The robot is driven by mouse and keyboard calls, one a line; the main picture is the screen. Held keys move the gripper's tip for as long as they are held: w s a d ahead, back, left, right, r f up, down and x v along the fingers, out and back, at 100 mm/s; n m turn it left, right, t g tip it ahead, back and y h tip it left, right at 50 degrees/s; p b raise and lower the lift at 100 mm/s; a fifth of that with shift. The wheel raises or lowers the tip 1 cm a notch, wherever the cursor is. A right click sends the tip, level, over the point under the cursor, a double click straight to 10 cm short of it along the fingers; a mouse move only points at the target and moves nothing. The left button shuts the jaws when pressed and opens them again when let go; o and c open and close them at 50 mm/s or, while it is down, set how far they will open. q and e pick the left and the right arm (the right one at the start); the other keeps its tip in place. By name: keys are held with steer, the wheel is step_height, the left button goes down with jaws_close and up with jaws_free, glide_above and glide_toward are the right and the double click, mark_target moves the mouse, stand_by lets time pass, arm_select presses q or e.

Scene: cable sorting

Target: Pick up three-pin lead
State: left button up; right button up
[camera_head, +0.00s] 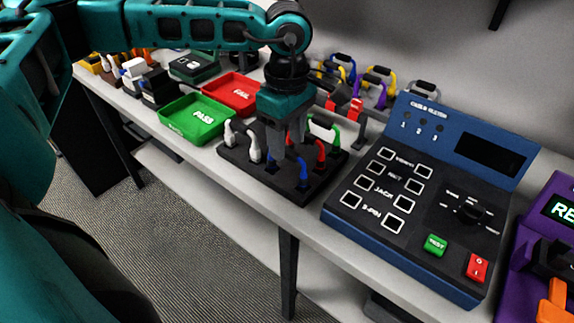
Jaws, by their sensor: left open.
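My left gripper (286,150) points straight down over the black rack (235,163) with its fingers apart. Short leads stand in the rack: white ones (254,142) at the left, a blue one (303,171) at the front right, a red one (320,152) and a green one (334,131) behind it. The fingers are among these leads and hide the rack's middle. I cannot tell which lead is the three-pin one, nor whether a lead is between the fingers. My right gripper is out of view.
A blue tester (405,235) with labelled sockets and green and red buttons stands right of the rack. A green PASS tray (197,120) and a red FAIL tray (232,92) lie to the left. A purple device (530,225) stands at the far right.

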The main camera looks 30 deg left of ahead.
mark_target(287, 149)
arm_select(q)
step_height(287, 149, down, 4)
steer(key=shift+r, duration=0.25)
jaws_close()
stand_by(0.3)
